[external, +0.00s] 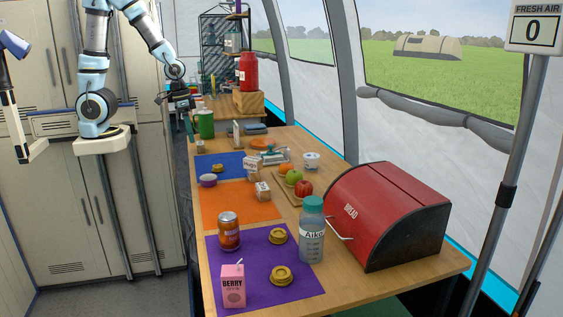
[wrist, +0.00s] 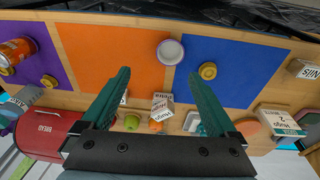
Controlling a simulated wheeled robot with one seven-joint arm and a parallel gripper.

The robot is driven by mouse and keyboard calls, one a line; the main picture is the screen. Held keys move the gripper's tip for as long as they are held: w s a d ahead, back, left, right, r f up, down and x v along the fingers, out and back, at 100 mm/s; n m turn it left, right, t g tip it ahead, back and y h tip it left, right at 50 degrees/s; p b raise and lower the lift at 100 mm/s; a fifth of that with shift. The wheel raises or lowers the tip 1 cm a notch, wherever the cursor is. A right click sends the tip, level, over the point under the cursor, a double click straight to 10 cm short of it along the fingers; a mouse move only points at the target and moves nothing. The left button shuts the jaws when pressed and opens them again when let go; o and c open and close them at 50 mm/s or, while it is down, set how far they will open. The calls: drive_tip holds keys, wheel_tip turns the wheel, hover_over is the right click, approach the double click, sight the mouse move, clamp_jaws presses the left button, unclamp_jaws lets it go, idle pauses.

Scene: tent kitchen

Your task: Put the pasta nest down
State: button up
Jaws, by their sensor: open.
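Several small yellow-brown round pieces that look like pasta nests lie on the mats. One nest (external: 217,168) is on the blue mat (external: 232,158); it also shows in the wrist view (wrist: 208,70). Two more, a nest (external: 278,236) and a nearer nest (external: 282,275), lie on the purple mat (external: 250,255). My gripper (external: 188,128) is at the far left edge of the table, above table height. In the wrist view my gripper (wrist: 158,74) is open, with nothing between its fingers. No nest touches it.
The orange mat (external: 230,205) lies between the other two. A small purple-and-white bowl (external: 208,180) stands near its far edge.

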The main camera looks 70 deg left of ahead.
drive_tip(key=w+f+n+p, duration=0.2)
drive_tip(key=w+n, duration=0.1)
drive_tip(key=n, duration=0.1)
drive_tip(key=n+y+p, duration=0.4)
drive_tip(key=n+p, duration=0.1)
drive_tip(key=n, duration=0.4)
approach(217, 165)
drive_tip(key=f+b, duration=0.1)
drive_tip(key=a+f+b, duration=0.1)
drive_tip(key=shift+f+y, duration=0.3)
drive_tip(key=shift+w+d+p+x, duration=0.1)
drive_tip(key=shift+d+p+x, duration=0.1)
drive_tip(key=shift+x, duration=1.25)
drive_tip(key=shift+w+d+p+x, duration=0.15)
drive_tip(key=shift+x, duration=1.35)
drive_tip(key=shift+f, duration=0.1)
clamp_jaws()
